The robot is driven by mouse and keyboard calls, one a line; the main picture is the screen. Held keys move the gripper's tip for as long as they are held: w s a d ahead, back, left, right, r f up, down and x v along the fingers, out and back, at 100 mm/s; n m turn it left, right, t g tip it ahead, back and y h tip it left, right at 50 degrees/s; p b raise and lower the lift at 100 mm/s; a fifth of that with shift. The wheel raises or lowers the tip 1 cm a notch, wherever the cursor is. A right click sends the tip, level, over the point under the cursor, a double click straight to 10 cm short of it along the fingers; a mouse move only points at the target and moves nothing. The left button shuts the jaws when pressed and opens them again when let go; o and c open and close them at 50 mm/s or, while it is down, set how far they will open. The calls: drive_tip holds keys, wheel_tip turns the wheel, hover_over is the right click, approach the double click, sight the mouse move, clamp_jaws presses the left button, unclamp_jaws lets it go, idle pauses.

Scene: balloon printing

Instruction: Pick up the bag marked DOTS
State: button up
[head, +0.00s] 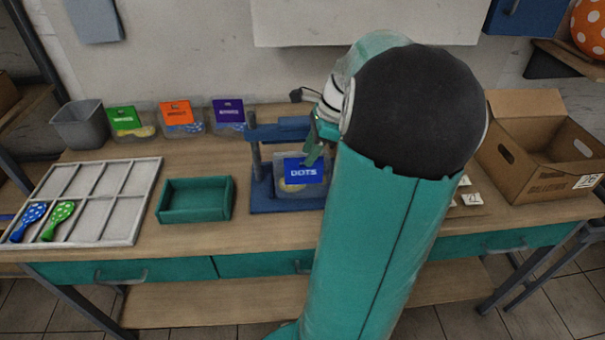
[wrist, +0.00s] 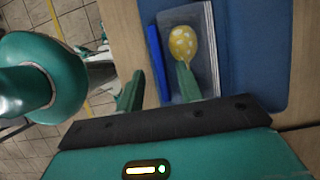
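The bag marked DOTS (head: 300,185) is clear with a blue label and stands on the blue press (head: 268,202). In the wrist view the bag (wrist: 208,58) shows a yellow balloon with white dots (wrist: 184,43) and its blue label edge (wrist: 153,58). My gripper (head: 317,151) is at the bag's top, partly hidden by my arm. In the wrist view my gripper (wrist: 160,78) is open, with one finger on each side of the label edge. One finger overlaps the bag; I cannot tell whether it touches.
Three other bags, green (head: 127,121), orange (head: 178,114) and purple (head: 228,112), stand at the back. A green tray (head: 163,205) and a white divided tray (head: 128,205) with two balloons lie left. A cardboard box (head: 545,181) stands right.

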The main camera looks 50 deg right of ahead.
sight(304, 159)
drive_tip(key=x, duration=0.4)
drive_tip(key=shift+r, duration=0.1)
clamp_jaws()
drive_tip(key=shift+a+r, duration=0.1)
